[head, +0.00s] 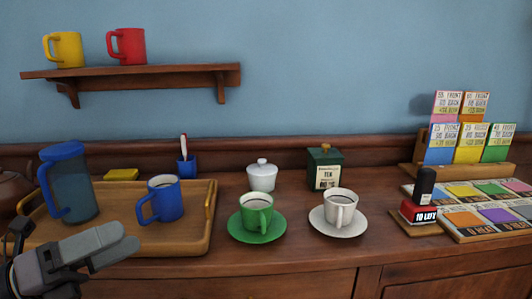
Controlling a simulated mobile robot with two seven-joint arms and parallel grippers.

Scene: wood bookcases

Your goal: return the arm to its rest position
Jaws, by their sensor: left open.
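My left gripper (130,240) is at the lower left, pointing right. It is open and nothing shows between its fingers. It appears in front of the near left part of the wooden tray (190,236); I cannot tell its height above the tray. My left arm comes in at the left edge and is mostly out of view. My right gripper is not in view.
The tray holds a blue-lidded pitcher (75,190) and a blue mug (162,198). To its right stand a green cup (257,212) and a white cup (340,208) on saucers. A stamp (420,214) and card racks are at right. The front counter strip is clear.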

